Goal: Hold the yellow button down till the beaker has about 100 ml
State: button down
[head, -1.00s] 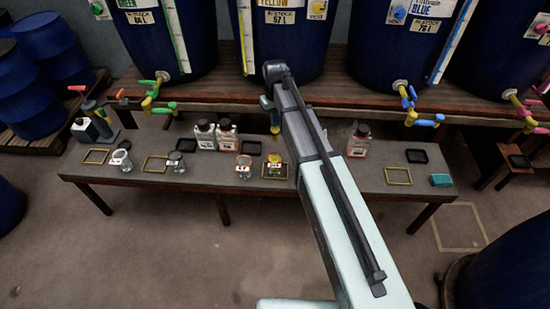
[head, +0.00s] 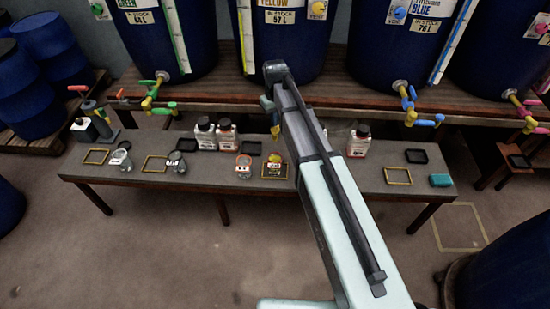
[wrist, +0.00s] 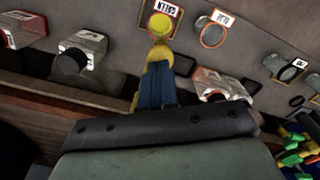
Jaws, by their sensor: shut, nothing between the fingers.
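The yellow vat (head: 285,45) stands on the back shelf, its sign reading YELLOW and 57 L. A round yellow button (head: 319,8) shows on a plate at its upper right. A beaker with yellow content (head: 276,160) stands in a yellow square on the bench; it also shows in the wrist view (wrist: 160,24). Its level is too small to read. My gripper (wrist: 158,66) is shut and empty, its blue fingers pointing at a yellow tap part (wrist: 159,52) above the beaker. Whether they touch it I cannot tell.
Clear beakers (head: 243,166) stand left of the yellow one. White bottles with dark caps (head: 226,134) stand behind, and another bottle (head: 359,141) stands right of my arm. A blue vat tap (head: 409,100) juts out at the right. A blue sponge-like block (head: 440,181) lies at the bench's right end.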

jog(key=shift+f, duration=0.15)
dwell(0.4)
jog(key=shift+f, duration=1.15)
notch_tip(320, 180, up, 8)
dwell(0.8)
dwell(1.1)
